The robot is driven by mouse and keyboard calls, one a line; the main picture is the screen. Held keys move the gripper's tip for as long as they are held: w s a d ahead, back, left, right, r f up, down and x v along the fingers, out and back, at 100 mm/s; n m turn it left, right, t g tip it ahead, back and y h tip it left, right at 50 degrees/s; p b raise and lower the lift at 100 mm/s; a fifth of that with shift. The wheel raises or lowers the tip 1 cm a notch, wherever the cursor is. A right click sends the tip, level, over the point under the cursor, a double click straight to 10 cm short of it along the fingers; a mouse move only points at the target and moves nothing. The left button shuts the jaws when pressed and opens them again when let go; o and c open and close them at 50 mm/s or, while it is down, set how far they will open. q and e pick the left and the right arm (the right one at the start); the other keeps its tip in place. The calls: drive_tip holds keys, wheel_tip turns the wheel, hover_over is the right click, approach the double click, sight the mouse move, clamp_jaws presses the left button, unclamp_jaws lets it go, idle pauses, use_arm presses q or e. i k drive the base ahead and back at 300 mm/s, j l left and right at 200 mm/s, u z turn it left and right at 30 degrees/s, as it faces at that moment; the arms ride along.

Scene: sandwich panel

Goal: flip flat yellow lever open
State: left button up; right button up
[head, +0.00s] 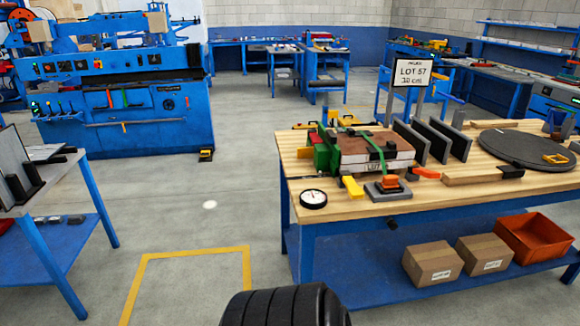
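A small yellow lever-like piece (351,187) is at the front left of the wooden workbench (440,203), beside a layered panel block (376,150). It appears to point toward the bench's front edge; its exact pose is too small to tell. The block has a brown top, a green strap over it and a green part at its left end. An orange-topped device on a dark plate (388,190) sits just right of the yellow piece. Neither of my grippers shows in the head view.
A round gauge (313,198) lies near the bench's left front corner. Upright dark plates (438,140), an orange piece (427,172) and a dark disc (525,146) are to the right. Boxes (432,264) and an orange bin (534,238) stand on the lower shelf.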

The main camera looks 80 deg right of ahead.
sight(354, 192)
drive_tip(key=z, duration=3.15)
